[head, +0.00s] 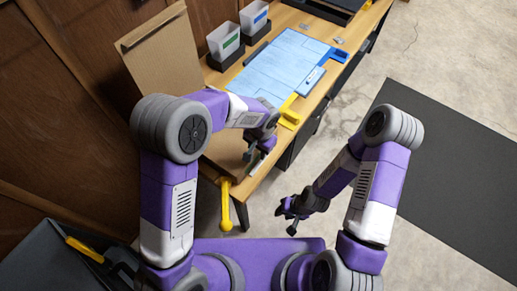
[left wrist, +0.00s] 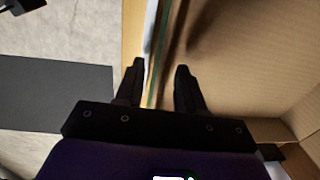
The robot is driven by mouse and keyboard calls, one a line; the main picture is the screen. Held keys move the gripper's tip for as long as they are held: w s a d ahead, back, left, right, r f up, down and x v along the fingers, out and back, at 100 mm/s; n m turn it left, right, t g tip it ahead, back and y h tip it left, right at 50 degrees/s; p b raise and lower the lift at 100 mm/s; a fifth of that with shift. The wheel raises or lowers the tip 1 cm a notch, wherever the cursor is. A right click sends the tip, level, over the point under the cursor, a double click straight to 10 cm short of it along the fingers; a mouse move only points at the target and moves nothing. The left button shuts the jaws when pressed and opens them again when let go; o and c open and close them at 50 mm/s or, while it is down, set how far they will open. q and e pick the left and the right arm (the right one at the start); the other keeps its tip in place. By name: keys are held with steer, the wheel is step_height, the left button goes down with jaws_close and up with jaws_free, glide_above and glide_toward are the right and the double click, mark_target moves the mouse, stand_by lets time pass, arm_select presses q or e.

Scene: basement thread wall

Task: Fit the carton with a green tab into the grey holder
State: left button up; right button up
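My left gripper (head: 253,148) is low at the bench's near end, away from both cartons. In the left wrist view its fingers (left wrist: 160,85) are apart, with a thin green strip (left wrist: 157,45) showing between them; I cannot tell whether they touch it. My right gripper (head: 288,215) hangs over the floor, empty, its fingers apart.
A brown cardboard box (head: 160,55) stands along the wall; its inner wall (left wrist: 275,60) fills the wrist view's right. A light-blue sheet (head: 280,65) and yellow-handled tool (head: 291,110) lie on the bench. A yellow bar (head: 226,205) is near the arms.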

arm_select(q)
step_height(320, 180, up, 8)
steer(key=p, duration=0.1)
steer(key=shift+s+d+f, duration=0.15)
steer(key=shift+d+f, duration=0.05)
steer(key=shift+f, duration=0.05)
steer(key=shift+s, duration=0.1)
